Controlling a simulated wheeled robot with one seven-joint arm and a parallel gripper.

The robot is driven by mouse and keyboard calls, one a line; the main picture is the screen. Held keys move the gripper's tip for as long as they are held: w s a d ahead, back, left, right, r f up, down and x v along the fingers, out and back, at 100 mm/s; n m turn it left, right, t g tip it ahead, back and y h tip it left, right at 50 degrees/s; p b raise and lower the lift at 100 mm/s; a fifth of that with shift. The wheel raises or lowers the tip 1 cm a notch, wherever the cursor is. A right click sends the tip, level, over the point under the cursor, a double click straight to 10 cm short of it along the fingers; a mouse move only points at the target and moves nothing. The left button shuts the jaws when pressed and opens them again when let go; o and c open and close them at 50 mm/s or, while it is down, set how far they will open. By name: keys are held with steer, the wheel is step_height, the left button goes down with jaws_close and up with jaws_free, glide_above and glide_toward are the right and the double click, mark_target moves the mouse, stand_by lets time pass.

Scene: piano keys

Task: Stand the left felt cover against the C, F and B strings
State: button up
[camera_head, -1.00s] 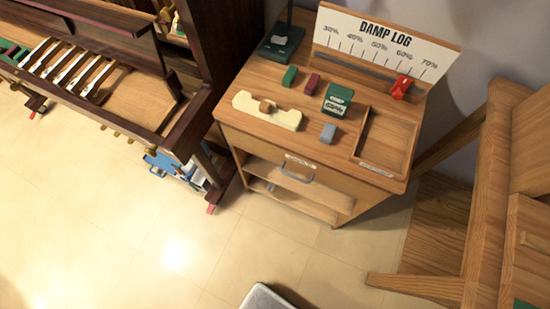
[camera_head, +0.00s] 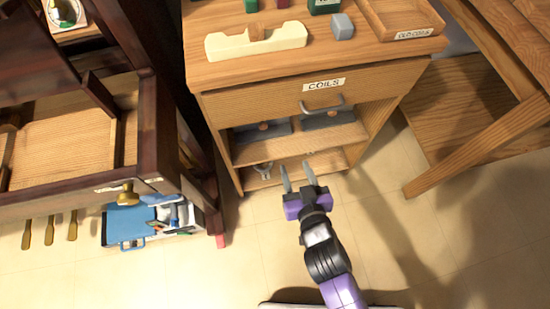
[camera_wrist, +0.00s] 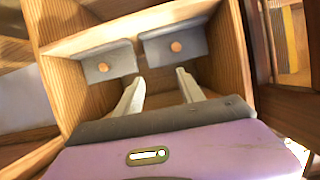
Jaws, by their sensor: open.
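Two dark grey felt covers, each with a round wooden knob, sit side by side in the cabinet's open upper shelf space: one on the left (camera_head: 256,134) and one on the right (camera_head: 330,118). Both also show in the wrist view, one at left (camera_wrist: 100,72) and one at right (camera_wrist: 190,42). My gripper (camera_head: 296,172) is open and empty, in front of the cabinet's lower shelf in the head view. In the wrist view my gripper (camera_wrist: 159,84) points toward the covers, apart from them. I cannot make out the C, F and B strings.
The wooden cabinet has a closed drawer (camera_head: 280,103) labelled COILS with a metal handle. The dark piano case (camera_head: 150,130) stands close on the left, with a blue toolbox (camera_head: 128,225) below. A wooden bench (camera_head: 470,130) is at right. Floor in front is clear.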

steer(key=b, duration=0.5)
glide_toward(263, 127)
steer(key=b+x, duration=0.1)
steer(key=x, duration=0.2)
steer(key=b+x, duration=0.1)
steer(key=x, duration=0.1)
steer(key=b+x, duration=0.1)
steer(key=x, duration=0.2)
steer(key=shift+w+f, duration=0.2)
steer(key=shift+f, duration=0.2)
steer(key=shift+w, duration=0.15)
steer(key=shift+c, duration=0.4)
jaws_close()
steer(key=shift+r, duration=0.15)
steer(key=shift+r+p, duration=1.15)
steer(key=shift+r, duration=0.25)
